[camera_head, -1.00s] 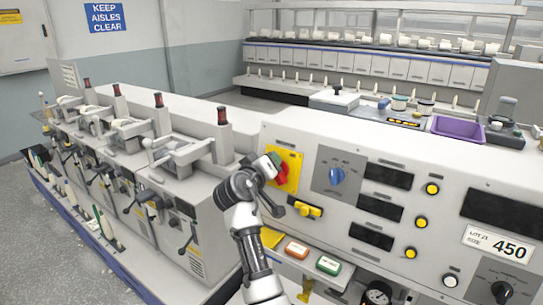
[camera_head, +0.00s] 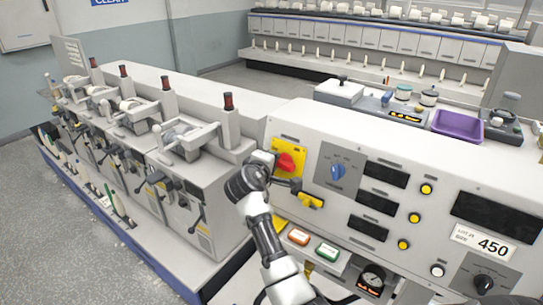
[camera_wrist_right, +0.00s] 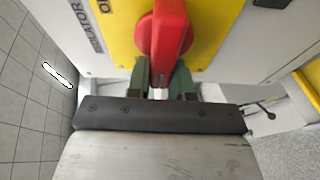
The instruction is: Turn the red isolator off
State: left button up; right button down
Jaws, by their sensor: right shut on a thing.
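The red isolator (camera_head: 286,163) is a rotary handle on a yellow plate (camera_head: 291,147) at the left end of the grey control panel. My right gripper (camera_head: 270,161) comes up to it from the left. In the right wrist view the red handle (camera_wrist_right: 166,32) runs up and down the picture, and its near end lies between the green fingers of my right gripper (camera_wrist_right: 163,84), which are shut on it. Part of an "ISOLATOR" label shows beside the yellow plate there. My left gripper is not in view.
A yellow handle (camera_head: 311,201) sits just below the isolator, close to my wrist. A blue knob (camera_head: 338,171) is to its right. Orange (camera_head: 299,237) and green (camera_head: 327,251) buttons are lower down. Winding units with red-topped posts (camera_head: 229,103) stand to the left.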

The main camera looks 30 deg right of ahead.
jog(key=shift+f+n, duration=0.1)
jog(key=shift+n, duration=0.2)
dwell(0.4)
jog(key=c, duration=1)
grip_release()
jog(key=shift+d, duration=0.1)
jog(key=b+v, duration=0.4)
jog(key=v, duration=0.6)
jog(key=shift+s+a, duration=0.2)
jog(key=shift+a, duration=0.1)
